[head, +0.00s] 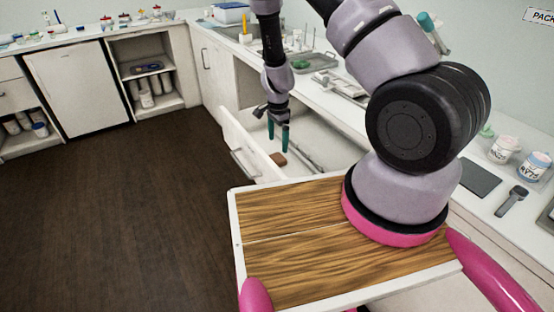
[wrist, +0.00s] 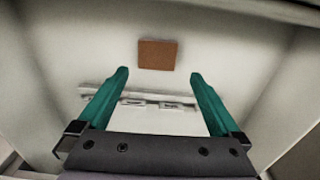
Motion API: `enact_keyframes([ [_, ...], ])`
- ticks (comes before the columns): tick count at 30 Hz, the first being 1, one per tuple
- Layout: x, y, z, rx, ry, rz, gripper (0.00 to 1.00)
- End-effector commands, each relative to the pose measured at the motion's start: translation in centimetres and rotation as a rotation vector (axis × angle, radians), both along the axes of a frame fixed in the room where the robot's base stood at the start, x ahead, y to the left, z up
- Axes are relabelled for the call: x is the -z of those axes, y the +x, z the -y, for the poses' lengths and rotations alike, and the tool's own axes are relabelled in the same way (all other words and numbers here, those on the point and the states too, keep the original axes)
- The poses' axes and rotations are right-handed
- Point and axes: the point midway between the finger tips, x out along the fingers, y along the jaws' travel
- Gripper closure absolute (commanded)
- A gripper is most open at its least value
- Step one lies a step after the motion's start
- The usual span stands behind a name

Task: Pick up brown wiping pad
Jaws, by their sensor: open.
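The brown wiping pad (head: 278,159) lies flat on the floor of an open drawer (head: 240,153). In the wrist view the pad (wrist: 157,55) is a small brown rectangle ahead of the fingertips, roughly centred between them. My gripper (head: 278,126) points down over the drawer, with its teal fingers spread and nothing between them. It also shows in the wrist view (wrist: 158,76). The fingers appear above the pad and apart from it.
A long pale tool (wrist: 145,102) lies in the drawer beside the pad. The drawer walls close in on the sides. The counter (head: 325,87) behind holds trays and jars. My wooden-topped base stands in front of the drawer. Dark floor (head: 130,200) is clear at left.

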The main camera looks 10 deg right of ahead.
Motion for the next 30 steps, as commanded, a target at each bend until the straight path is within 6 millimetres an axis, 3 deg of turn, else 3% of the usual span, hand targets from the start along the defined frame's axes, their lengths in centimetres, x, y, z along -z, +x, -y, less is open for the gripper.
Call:
enact_keyframes([
  [8,2.6,-0.2,0.0,-0.001,0.0,-0.002,0.0],
  [16,6.4,-0.6,-0.3,0.001,0.002,-0.002,0.0],
  [26,7.1,-0.5,-0.3,-0.001,0.002,0.002,0.0],
  [30,7.0,-0.5,-0.3,-0.001,0.002,0.002,0.54],
])
